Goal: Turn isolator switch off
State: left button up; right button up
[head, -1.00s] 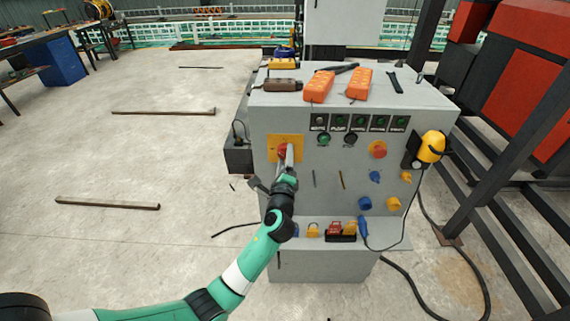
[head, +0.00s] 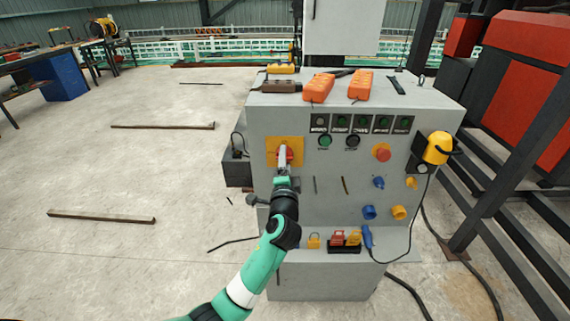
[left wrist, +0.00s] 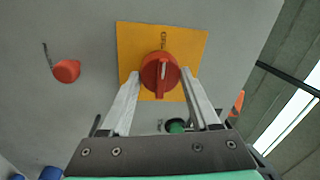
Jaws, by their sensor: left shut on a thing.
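The isolator switch is a red rotary knob (head: 290,154) on a yellow plate (head: 299,143), on the upper left of the grey cabinet's front. In the left wrist view the knob (left wrist: 152,84) sits between the fingers of my left gripper (left wrist: 160,73), one on each side. The gripper is shut on the knob. The yellow plate (left wrist: 194,42) carries lettering that looks like OFF, seen turned over. In the head view my left gripper (head: 283,157) covers part of the knob, so its exact angle is hard to tell there. My right gripper is not in view.
The grey cabinet (head: 310,275) carries a red button (head: 382,153), several small buttons, blue and yellow sockets, and a yellow lamp-like item (head: 438,147). Two orange items (head: 319,87) lie on top. A black cable hangs at the right. Open floor lies to the left.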

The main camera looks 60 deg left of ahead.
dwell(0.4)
pick_arm(q)
jog(key=o, duration=1.4)
jog(key=shift+c, duration=0.2)
jog(key=p+v, duration=1.1)
jog(key=p, duration=0.1)
jog(key=shift+s+d+p, duration=0.15)
jog(key=shift+d+p, duration=0.15)
jog(key=shift+p, duration=0.05)
